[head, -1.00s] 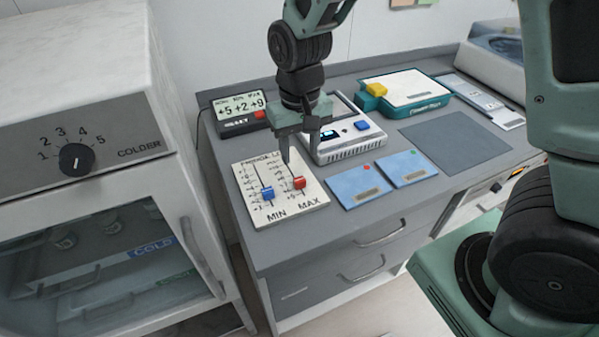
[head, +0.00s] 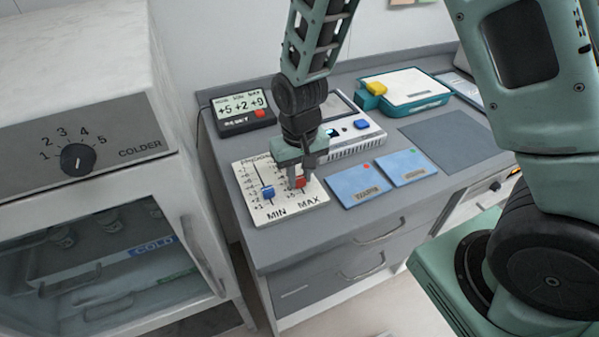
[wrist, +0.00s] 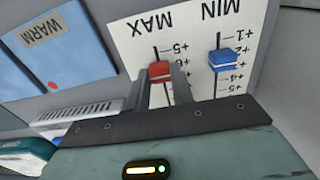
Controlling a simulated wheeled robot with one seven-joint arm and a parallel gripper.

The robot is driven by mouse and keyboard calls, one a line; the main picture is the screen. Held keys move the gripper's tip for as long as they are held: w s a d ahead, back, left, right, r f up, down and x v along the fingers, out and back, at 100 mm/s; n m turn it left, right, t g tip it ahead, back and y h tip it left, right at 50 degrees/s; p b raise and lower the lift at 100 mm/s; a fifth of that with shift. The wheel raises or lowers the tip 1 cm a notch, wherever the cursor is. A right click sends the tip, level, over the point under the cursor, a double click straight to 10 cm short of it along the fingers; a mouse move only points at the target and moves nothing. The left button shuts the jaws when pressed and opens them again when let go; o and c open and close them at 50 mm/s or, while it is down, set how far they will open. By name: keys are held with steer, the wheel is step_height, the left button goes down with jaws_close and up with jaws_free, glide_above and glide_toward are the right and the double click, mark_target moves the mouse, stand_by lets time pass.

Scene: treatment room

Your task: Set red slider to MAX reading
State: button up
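The red slider (head: 301,182) is the right one on a white panel (head: 284,214), above the word MAX. It also shows in the wrist view (wrist: 160,71), just past the +5 mark; other marks there are hidden. My gripper (head: 301,178) points down over it, one finger on each side. In the wrist view my gripper (wrist: 161,80) looks closed against the knob's sides. The blue slider (head: 268,192) stands to its left above MIN, and shows in the wrist view (wrist: 222,60). A black display (head: 242,110) reads +5, +2, +9; the rightmost label looks like MAX.
A white device with a blue button (head: 361,124) stands close behind my gripper. Two blue cards (head: 358,184) lie right of the panel. The display has a red button (head: 261,114). A fridge with a dial (head: 78,158) stands left of the counter. A grey mat (head: 455,138) is clear.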

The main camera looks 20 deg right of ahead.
steer(key=shift+w+p, duration=0.4)
steer(key=shift+w, duration=2.7)
jaws_close()
steer(key=o, duration=1)
jaws_free()
step_height(320, 180, up, 18)
steer(key=shift+f+b, duration=0.25)
steer(key=shift+b, duration=0.6)
steer(key=shift+s, duration=0.15)
